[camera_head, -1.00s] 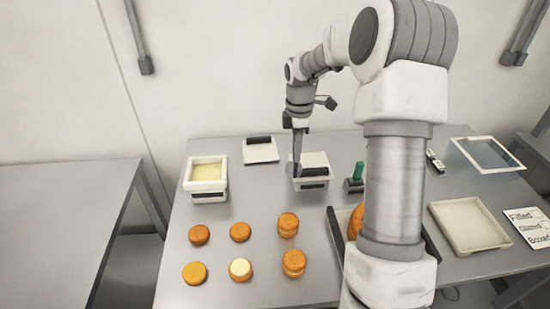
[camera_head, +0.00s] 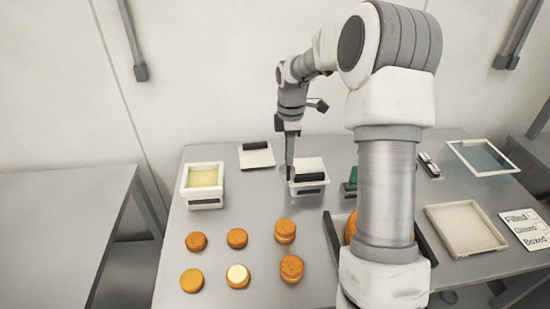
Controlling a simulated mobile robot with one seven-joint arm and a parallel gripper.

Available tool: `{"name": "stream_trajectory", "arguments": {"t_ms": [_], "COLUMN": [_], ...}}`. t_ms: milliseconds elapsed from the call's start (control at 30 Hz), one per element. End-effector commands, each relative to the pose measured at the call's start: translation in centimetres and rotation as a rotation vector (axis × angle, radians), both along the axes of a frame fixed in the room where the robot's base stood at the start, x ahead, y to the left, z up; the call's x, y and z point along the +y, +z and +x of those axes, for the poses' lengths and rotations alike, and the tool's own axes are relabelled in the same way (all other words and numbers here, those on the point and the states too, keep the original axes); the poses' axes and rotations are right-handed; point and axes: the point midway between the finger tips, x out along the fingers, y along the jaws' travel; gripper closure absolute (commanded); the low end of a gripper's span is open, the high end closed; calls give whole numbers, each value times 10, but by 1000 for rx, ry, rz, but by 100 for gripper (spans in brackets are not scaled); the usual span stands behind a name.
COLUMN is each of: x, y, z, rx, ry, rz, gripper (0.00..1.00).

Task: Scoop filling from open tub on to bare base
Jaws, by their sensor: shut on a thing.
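An open white tub (camera_head: 203,178) with pale yellow filling stands at the back left of the table. Several orange-brown rounds stand in two rows in front of it. The front left round (camera_head: 191,281) and two back ones (camera_head: 196,241) (camera_head: 237,238) show bare tops. The front middle round (camera_head: 238,275) has a pale top, like filling. The right-hand ones (camera_head: 285,231) (camera_head: 291,268) are taller stacks. My gripper (camera_head: 290,128) is shut on what looks like a thin grey upright tool (camera_head: 290,158), its lower end beside a second white tub (camera_head: 308,187). The tool's tip is hard to make out.
A white lid (camera_head: 257,157) with a dark bar lies behind the tubs. A green-handled item (camera_head: 353,175) is partly behind my arm. A dark-edged tray (camera_head: 333,237) holds orange rounds, mostly hidden. A beige tray (camera_head: 466,226) and labelled card (camera_head: 524,228) lie at right.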

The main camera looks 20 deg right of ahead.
Motion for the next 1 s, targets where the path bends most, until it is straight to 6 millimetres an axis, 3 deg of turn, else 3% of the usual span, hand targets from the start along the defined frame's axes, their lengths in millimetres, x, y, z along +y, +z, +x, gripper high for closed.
{"name": "stream_trajectory", "arguments": {"t_ms": [400,700,900,1000], "x": [112,204,239,246], "y": [31,45,47,47], "z": [68,94,98,99], "rx": [-1,0,0,-1], "ry": [5,5,3,2], "rz": [8,3,-1,-1], "gripper": [100,100,100,100]}}
